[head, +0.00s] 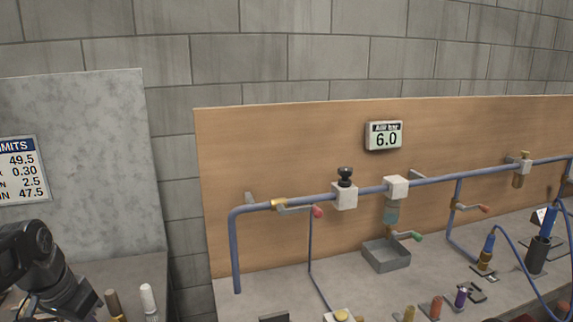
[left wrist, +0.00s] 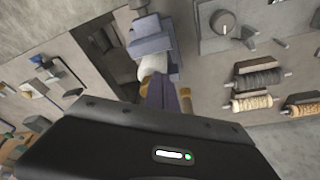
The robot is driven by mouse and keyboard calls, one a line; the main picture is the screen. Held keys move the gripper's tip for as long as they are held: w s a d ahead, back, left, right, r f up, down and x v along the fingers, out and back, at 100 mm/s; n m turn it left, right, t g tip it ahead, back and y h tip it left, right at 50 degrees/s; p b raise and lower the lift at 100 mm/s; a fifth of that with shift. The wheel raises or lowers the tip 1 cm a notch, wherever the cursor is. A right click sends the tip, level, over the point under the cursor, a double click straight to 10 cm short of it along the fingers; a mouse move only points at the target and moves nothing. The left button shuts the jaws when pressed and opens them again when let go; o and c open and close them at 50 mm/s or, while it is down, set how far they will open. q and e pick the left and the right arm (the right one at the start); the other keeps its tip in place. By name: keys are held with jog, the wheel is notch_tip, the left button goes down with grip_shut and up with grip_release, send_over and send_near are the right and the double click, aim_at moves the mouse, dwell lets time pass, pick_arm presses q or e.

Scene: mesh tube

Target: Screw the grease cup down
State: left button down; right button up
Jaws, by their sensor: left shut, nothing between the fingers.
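No part is plainly labelled as the grease cup. A brass-coloured fitting (head: 521,170) on a white block on the blue pipe at the right could be it, but it is too small to tell. A yellow round cap (head: 341,316) on a white block at the bottom edge is another candidate, partly cut off. My left arm shows at the lower left of the head view, away from the pipework, its fingertips out of sight there. In the left wrist view my left gripper's dark body (left wrist: 165,145) fills the lower part; it is shut and empty. My right gripper is not in view.
A blue pipe (head: 440,181) runs along a wooden backboard (head: 290,145), with a black-knobbed block (head: 345,190) and red-tipped levers. A grey tray (head: 386,258) sits under a clear bowl. Small coloured items crowd the front edge. A grey panel (head: 85,160) stands at left.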

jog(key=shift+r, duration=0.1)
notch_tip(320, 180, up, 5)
jog(key=p, duration=0.4)
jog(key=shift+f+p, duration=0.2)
jog(key=shift+p, duration=0.15)
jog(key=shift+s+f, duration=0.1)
